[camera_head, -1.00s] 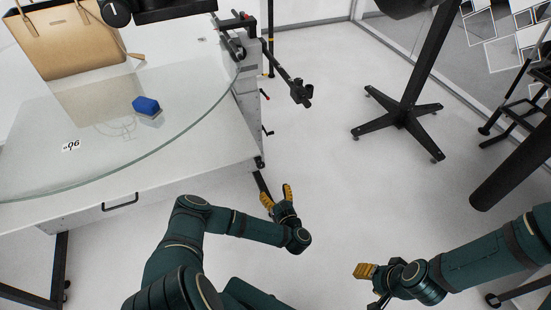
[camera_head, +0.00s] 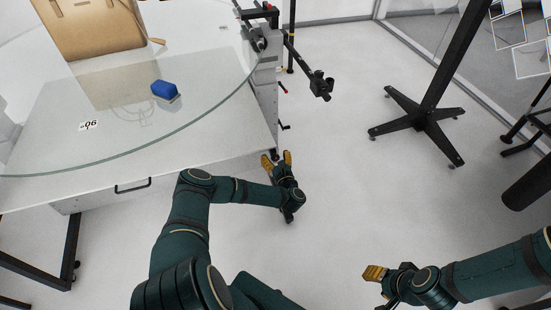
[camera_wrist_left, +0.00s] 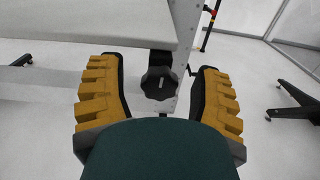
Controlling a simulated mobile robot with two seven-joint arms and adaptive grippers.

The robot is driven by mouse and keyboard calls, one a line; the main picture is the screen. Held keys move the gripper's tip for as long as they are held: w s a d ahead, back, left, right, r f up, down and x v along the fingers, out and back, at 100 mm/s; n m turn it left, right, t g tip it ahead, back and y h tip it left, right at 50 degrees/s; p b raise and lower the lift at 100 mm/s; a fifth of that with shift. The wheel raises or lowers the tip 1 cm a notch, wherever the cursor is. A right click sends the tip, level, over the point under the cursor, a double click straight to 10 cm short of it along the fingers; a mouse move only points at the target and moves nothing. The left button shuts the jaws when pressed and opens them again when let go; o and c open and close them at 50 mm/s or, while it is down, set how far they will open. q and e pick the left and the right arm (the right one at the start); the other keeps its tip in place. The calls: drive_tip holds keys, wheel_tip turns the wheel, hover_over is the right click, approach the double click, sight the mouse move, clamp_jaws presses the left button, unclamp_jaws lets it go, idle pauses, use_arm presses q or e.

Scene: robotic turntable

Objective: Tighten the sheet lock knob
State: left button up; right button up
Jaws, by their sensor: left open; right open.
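A black lobed knob (camera_wrist_left: 158,84) sits on the grey metal side of the turntable frame in the left wrist view. It lies between the two yellow fingers of my left gripper (camera_wrist_left: 158,100), which is open with gaps on both sides. In the head view my left gripper (camera_head: 277,160) is just beyond the table's front right corner, and the knob cannot be made out there. My right gripper (camera_head: 375,275) is at the lower right over bare floor, far from the table. Nothing is seen in it.
The glass turntable (camera_head: 60,155) carries a tan bag (camera_head: 92,30) and a blue block (camera_head: 164,90). A black clamp arm (camera_head: 312,80) juts from the table's right side. A black stand (camera_head: 425,115) is on the floor at right. The floor between is clear.

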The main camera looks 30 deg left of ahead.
use_arm(q)
clamp_jaws()
drive_tip(key=shift+m, duration=0.3)
drive_tip(key=m, duration=0.3)
drive_tip(key=shift+w+r, duration=0.1)
drive_tip(key=m+p, duration=0.1)
drive_tip(key=m, duration=0.5)
drive_tip(key=m+p, duration=0.1)
drive_tip(key=m, duration=0.2)
drive_tip(key=shift+d, duration=0.1)
drive_tip(key=m, duration=0.4)
drive_tip(key=shift+m+p, duration=0.3)
drive_tip(key=shift+f, duration=0.2)
